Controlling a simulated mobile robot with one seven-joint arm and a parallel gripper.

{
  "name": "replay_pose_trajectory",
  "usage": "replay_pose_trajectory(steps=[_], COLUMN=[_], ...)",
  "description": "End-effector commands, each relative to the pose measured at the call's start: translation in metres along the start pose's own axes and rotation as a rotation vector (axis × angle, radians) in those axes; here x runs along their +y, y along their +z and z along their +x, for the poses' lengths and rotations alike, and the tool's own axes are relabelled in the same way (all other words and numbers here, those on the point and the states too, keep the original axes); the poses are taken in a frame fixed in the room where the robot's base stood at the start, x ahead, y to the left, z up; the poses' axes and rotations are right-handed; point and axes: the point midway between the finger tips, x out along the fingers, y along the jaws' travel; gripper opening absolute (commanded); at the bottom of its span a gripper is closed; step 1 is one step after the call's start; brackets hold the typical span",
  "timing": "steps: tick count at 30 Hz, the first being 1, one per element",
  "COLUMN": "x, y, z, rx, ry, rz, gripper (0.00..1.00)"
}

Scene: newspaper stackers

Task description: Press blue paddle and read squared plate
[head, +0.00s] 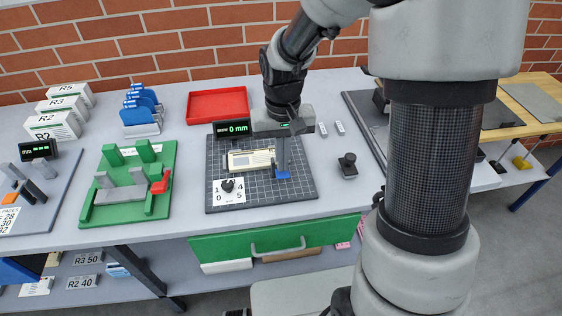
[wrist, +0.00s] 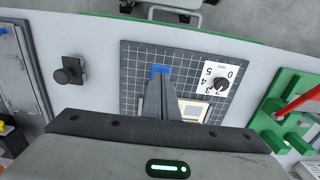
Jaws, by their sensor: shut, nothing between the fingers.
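The squared plate (head: 300,192) is a dark grey board with a light grid, lying on the table; it also shows in the wrist view (wrist: 134,62). The blue paddle (head: 283,175) is a small blue piece on the plate, right of the dial; it also shows in the wrist view (wrist: 161,70). My gripper (head: 283,168) is shut and empty, pointing down with its fingertips at the paddle. In the wrist view the fingertips (wrist: 160,82) partly hide the paddle; I cannot tell whether they touch it. The plate's black display (head: 233,128) reads 0 mm in green.
A white dial card (head: 229,190) with a black knob and a cream item (head: 250,160) lie on the plate. A green fixture (head: 130,205) stands left, a red tray (head: 217,104) behind. A black knob on a base (head: 348,165) stands right.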

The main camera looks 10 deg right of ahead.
Motion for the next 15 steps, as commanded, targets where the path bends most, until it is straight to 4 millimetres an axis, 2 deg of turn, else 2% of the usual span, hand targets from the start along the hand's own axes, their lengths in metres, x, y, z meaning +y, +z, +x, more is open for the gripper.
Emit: replay_pose_trajectory(steps=[1, 15], x=[0.000, 0.000], y=[0.000, -0.001], z=[-0.008, -0.046], rx=[0.001, 0.003], ry=[0.000, 0.000], rz=[0.000, -0.001], gripper=[0.00, 0.00])
